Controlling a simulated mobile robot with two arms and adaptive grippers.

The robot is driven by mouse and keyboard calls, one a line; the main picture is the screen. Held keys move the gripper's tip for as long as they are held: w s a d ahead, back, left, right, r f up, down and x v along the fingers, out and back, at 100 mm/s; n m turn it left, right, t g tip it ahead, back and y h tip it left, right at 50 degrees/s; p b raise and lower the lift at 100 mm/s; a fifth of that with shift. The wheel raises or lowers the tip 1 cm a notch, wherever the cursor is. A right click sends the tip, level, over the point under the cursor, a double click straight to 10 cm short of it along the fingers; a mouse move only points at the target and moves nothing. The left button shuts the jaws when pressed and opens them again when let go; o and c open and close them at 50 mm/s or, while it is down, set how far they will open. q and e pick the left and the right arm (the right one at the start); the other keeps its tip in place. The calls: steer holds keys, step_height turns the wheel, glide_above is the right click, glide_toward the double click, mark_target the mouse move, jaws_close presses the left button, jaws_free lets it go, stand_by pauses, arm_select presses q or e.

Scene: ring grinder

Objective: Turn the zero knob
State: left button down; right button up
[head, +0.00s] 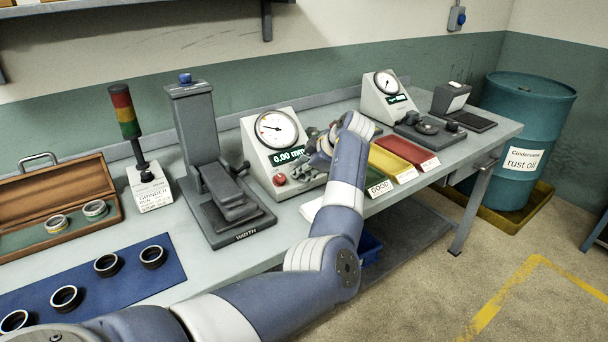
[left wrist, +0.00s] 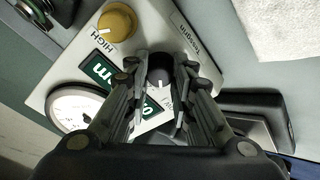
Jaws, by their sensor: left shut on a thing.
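The zero knob (left wrist: 160,72) is a dark knob with a pale mark on the face of the gauge box (head: 257,158); its label is mostly covered by my fingers. My left gripper (head: 318,152) is at the right side of the box front. In the left wrist view its fingertips (left wrist: 160,75) are shut on the knob, one on each side. Above the display is a round white dial (head: 276,129) with a needle. The knob is hidden by my gripper in the head view.
An amber knob or lamp (left wrist: 117,22) marked HIGH is close to my fingers. A red button (head: 279,179) sits low on the box. The width stand (head: 195,135) is to the left; yellow (head: 388,162) and red (head: 405,149) trays and a second gauge (head: 383,96) are to the right.

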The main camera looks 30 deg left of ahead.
arm_select(q)
steer(key=shift+a+n, duration=0.1)
steer(key=shift+n, duration=0.2)
stand_by(0.4)
steer(key=c, duration=1.4)
jaws_free()
steer(key=shift+a, duration=0.1)
steer(key=shift+o, duration=0.2)
steer(key=shift+d+r, duration=0.15)
steer(key=shift+d, duration=0.1)
steer(key=v, duration=1.1)
steer(key=shift+r, duration=0.25)
steer(key=shift+d, duration=0.1)
